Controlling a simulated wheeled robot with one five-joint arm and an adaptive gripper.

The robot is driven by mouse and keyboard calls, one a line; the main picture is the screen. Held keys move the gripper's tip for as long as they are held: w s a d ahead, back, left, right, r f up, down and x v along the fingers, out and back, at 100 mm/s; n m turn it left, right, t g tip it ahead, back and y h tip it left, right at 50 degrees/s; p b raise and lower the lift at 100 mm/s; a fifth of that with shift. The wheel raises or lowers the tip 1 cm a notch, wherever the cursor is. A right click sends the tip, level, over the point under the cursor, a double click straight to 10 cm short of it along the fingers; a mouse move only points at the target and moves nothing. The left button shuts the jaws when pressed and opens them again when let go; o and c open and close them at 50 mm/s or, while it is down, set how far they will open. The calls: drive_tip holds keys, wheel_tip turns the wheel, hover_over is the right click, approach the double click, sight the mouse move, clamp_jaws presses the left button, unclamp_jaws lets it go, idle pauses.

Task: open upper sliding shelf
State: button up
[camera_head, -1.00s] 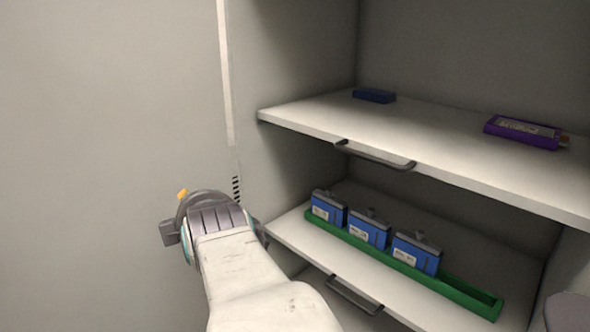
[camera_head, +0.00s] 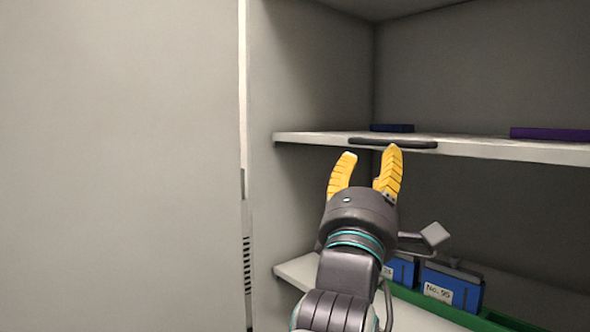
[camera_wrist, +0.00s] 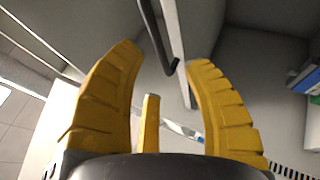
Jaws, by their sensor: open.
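The upper sliding shelf (camera_head: 480,147) is a pale board inside the cabinet, seen nearly edge-on in the head view. Its dark bar handle (camera_head: 393,143) runs along the front edge; in the wrist view the handle (camera_wrist: 157,40) comes down from the top between the yellow fingers. My gripper (camera_head: 368,155) is open and empty, with yellow fingers pointing up just below and in front of the handle. In the head view the right fingertip overlaps the handle; I cannot tell whether it touches. In the wrist view my gripper (camera_wrist: 165,65) has its fingers spread on both sides of the handle's end.
A dark blue box (camera_head: 392,128) and a purple box (camera_head: 550,134) lie on the upper shelf. The cabinet's left wall stands beside my arm.

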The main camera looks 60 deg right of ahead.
sight(385, 142)
drive_tip(key=shift+s+d+r+h, duration=0.15)
drive_tip(key=shift+s+r+h, duration=0.15)
drive_tip(key=shift+s, duration=0.3)
drive_tip(key=shift+x, duration=3.15)
clamp_jaws()
